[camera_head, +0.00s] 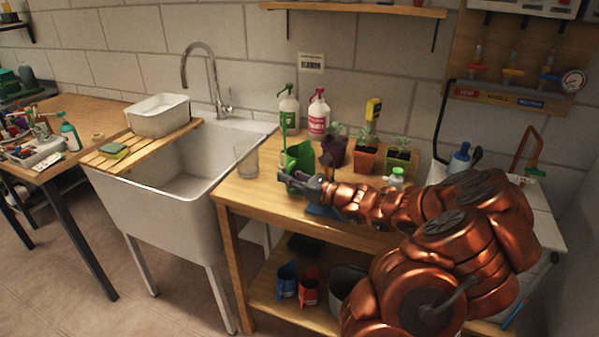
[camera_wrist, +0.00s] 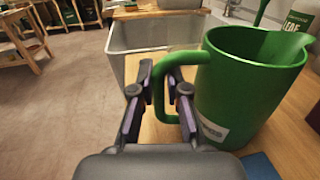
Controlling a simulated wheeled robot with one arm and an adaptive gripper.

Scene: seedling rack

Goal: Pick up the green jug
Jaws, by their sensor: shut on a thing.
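The green jug (camera_head: 299,160) stands upright on the wooden bench, near its front edge and right of the sink. In the wrist view the jug (camera_wrist: 245,90) fills the right side, with its handle (camera_wrist: 162,75) toward my gripper. My gripper (camera_head: 312,184) reaches in from the right in the head view. In the wrist view the gripper (camera_wrist: 159,100) has its two dark fingers on either side of the handle, shut on it. I cannot tell whether the jug's base touches the bench.
A clear glass (camera_head: 246,162) stands left of the jug. The sink (camera_head: 175,165) is to the left. Blue and red jugs (camera_head: 308,287) sit on the lower shelf.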

